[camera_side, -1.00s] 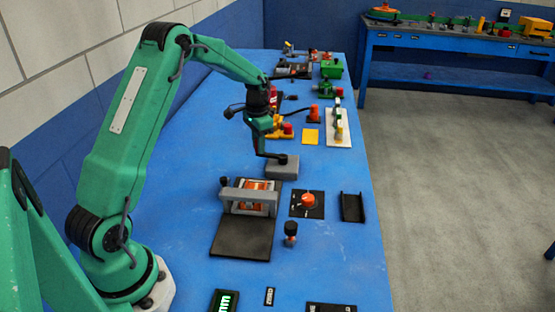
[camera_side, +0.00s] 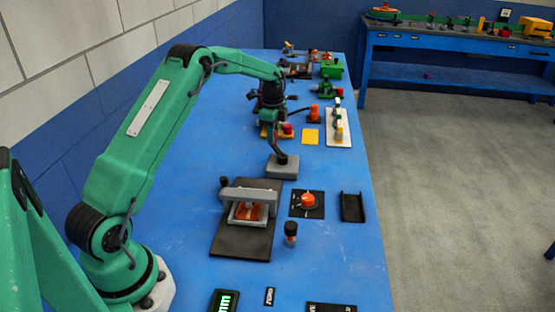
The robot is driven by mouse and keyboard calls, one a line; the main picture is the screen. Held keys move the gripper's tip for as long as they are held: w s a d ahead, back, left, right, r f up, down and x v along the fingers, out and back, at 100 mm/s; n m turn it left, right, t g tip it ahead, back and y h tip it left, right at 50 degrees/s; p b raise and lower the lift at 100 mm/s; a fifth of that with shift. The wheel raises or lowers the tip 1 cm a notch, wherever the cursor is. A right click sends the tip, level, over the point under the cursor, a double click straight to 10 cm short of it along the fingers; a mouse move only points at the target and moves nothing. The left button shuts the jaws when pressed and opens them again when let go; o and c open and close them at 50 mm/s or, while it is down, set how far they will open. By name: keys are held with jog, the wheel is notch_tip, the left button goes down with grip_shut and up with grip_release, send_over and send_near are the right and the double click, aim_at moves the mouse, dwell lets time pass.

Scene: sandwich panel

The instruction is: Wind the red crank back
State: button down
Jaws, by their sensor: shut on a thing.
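My gripper (camera_side: 273,140) is low over the table, at the top of a grey block (camera_side: 281,168). It is shut on the crank's handle, just above and left of the block's dark hub (camera_side: 282,159). In front of the block stands a grey bridge-shaped frame (camera_side: 262,197) on a black base plate (camera_side: 240,243). An orange-brown piece with a pale border (camera_side: 246,212) lies under the bridge.
An orange-red knob (camera_side: 308,201) on a black plate, a black channel (camera_side: 352,207) and a dark-topped post (camera_side: 290,231) stand to the right. Several coloured devices, a yellow square (camera_side: 311,136) and a white board (camera_side: 339,133) lie behind. The table's right edge is beyond them.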

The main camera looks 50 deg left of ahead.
jog(key=w+m, duration=0.2)
jog(key=m, duration=0.1)
jog(key=shift+d, duration=0.4)
jog(key=m, duration=0.1)
jog(key=w+d+m, duration=0.1)
jog(key=shift+w+r+m, duration=0.1)
jog(key=shift+w+m, duration=0.2)
jog(key=shift+m, duration=0.1)
jog(key=d+m, duration=0.1)
jog(key=w+m, duration=0.1)
jog(key=m, duration=0.1)
jog(key=d+m, duration=0.1)
jog(key=shift+w+d, duration=0.3)
jog(key=shift+w, duration=0.05)
jog(key=d+m, duration=0.1)
jog(key=m, duration=0.2)
jog(key=shift+w+d, duration=0.3)
jog(key=shift+d, duration=0.05)
jog(key=d+m, duration=0.2)
jog(key=shift+m, duration=0.4)
jog(key=shift+s+d+m, duration=0.15)
jog(key=shift+d+m, duration=0.45)
jog(key=shift+m, duration=0.4)
jog(key=shift+s+d+m, duration=0.1)
jog(key=shift+d+m, duration=0.5)
jog(key=shift+m, duration=0.4)
jog(key=c, duration=1.3)
grip_release()
